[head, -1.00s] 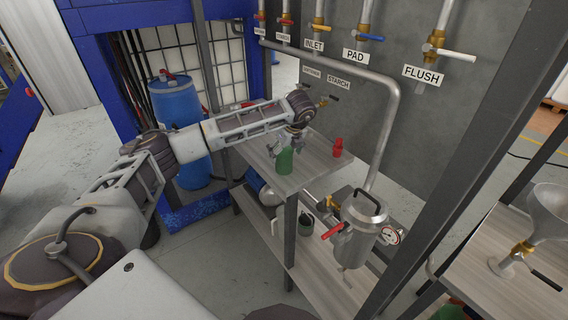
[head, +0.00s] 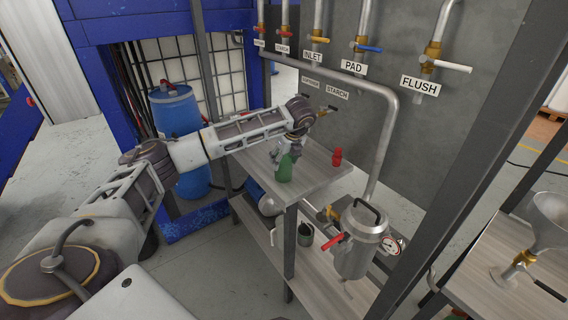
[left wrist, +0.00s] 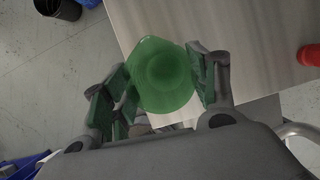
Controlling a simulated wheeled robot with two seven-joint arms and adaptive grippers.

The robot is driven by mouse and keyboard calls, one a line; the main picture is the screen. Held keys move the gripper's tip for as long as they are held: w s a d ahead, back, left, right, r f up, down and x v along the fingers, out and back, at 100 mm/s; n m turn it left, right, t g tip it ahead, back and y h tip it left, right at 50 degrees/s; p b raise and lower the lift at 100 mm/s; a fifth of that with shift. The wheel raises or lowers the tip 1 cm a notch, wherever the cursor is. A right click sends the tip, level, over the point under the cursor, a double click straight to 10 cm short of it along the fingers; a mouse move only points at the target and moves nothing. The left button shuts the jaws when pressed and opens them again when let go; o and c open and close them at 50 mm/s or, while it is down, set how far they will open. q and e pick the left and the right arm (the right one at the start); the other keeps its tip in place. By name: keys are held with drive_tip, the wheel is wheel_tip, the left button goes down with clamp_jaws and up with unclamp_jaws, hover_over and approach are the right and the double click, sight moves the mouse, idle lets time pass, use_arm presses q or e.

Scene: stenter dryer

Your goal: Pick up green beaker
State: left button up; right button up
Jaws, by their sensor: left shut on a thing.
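The green beaker (head: 285,170) is at the near left part of the upper shelf top (head: 318,172). My left gripper (head: 284,152) comes down on it from above, with a finger on each side. In the left wrist view the green beaker (left wrist: 162,75) sits between the fingers of my left gripper (left wrist: 160,88), which are shut on it. I cannot tell whether the beaker's base touches the shelf. My right gripper does not show.
A red bottle (head: 337,157) stands on the same shelf, to the right. A steel pot (head: 358,240) with a gauge and a dark cup (head: 305,234) are on the lower shelf. Labelled valves and a pipe (head: 388,125) line the wall behind. A blue drum (head: 178,112) stands left.

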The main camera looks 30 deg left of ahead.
use_arm(q)
wheel_tip(320, 180, up, 9)
drive_tip(key=shift+b, duration=0.4)
idle(0.6)
